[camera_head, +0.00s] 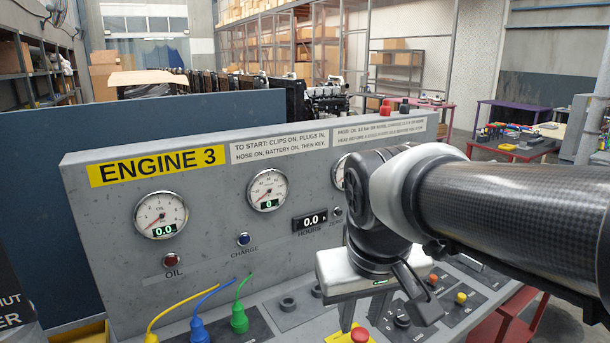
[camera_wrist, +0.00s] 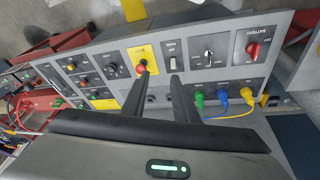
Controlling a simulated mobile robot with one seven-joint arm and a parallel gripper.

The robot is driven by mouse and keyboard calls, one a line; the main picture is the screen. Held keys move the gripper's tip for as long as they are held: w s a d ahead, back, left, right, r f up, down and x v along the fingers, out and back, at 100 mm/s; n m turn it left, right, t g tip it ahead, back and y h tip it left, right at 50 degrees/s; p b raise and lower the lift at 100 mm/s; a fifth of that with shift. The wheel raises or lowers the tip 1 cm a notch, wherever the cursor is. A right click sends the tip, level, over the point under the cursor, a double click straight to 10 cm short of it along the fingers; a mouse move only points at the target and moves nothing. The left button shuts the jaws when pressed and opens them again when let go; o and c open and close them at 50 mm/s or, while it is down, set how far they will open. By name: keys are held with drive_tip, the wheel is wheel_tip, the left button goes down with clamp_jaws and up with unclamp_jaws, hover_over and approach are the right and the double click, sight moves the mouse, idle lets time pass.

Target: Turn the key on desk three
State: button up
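The grey control desk marked ENGINE 3 (camera_head: 255,225) stands in front of me in the head view. My gripper (camera_head: 350,318) hangs over the right part of its sloping panel, fingers down, partly hidden by my wrist. In the wrist view my gripper (camera_wrist: 160,74) has its two dark fingers apart, with only panel between them. A red push button (camera_wrist: 141,67) on a yellow plate is by one fingertip. It also shows in the head view (camera_head: 360,335). A dark rotary switch (camera_wrist: 112,70) sits beside that plate. I cannot tell for sure which control is the key.
A red battery switch (camera_wrist: 254,49) and a black-and-white selector (camera_wrist: 208,53) are on the same panel. Green (camera_head: 239,318), blue (camera_head: 199,330) and yellow (camera_head: 152,338) plugs with cables stand at the panel's left. Red tables (camera_head: 520,150) and shelves stand behind.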

drive_tip(key=s+d+r+m+t, duration=0.1)
drive_tip(key=s+d+m, duration=0.1)
drive_tip(key=s+d, duration=0.3)
drive_tip(key=shift+d+r+t+p, duration=0.25)
drive_tip(key=shift+r+t+p, duration=0.1)
drive_tip(key=shift+t+p, duration=0.1)
drive_tip(key=shift+o, duration=1.4)
drive_tip(key=shift+s+d, duration=0.15)
drive_tip(key=shift+s, duration=0.1)
drive_tip(key=o, duration=0.3)
drive_tip(key=shift+w+a+f+n, duration=0.1)
drive_tip(key=shift+a+f+n, duration=0.1)
drive_tip(key=shift+f+n, duration=0.1)
drive_tip(key=w+a+f+n+g+h+b, duration=0.1)
drive_tip(key=w+a+f+n+b, duration=0.2)
drive_tip(key=a+n, duration=0.6)
drive_tip(key=w+a+f+n+g+h+b, duration=0.1)
drive_tip(key=w+a+f+n+h+b, duration=0.15)
drive_tip(key=a+f+n, duration=0.65)
drive_tip(key=w+a+f+n+g+b, duration=0.15)
drive_tip(key=a+n+b, duration=0.3)
drive_tip(key=a, duration=0.75)
drive_tip(key=shift+n, duration=0.45)
drive_tip(key=x, duration=0.5)
drive_tip(key=b+x, duration=0.1)
drive_tip(key=x, duration=0.5)
drive_tip(key=w+b+x, duration=0.1)
drive_tip(key=x, duration=0.5)
drive_tip(key=shift+d+r, duration=0.1)
drive_tip(key=shift+d, duration=0.3)
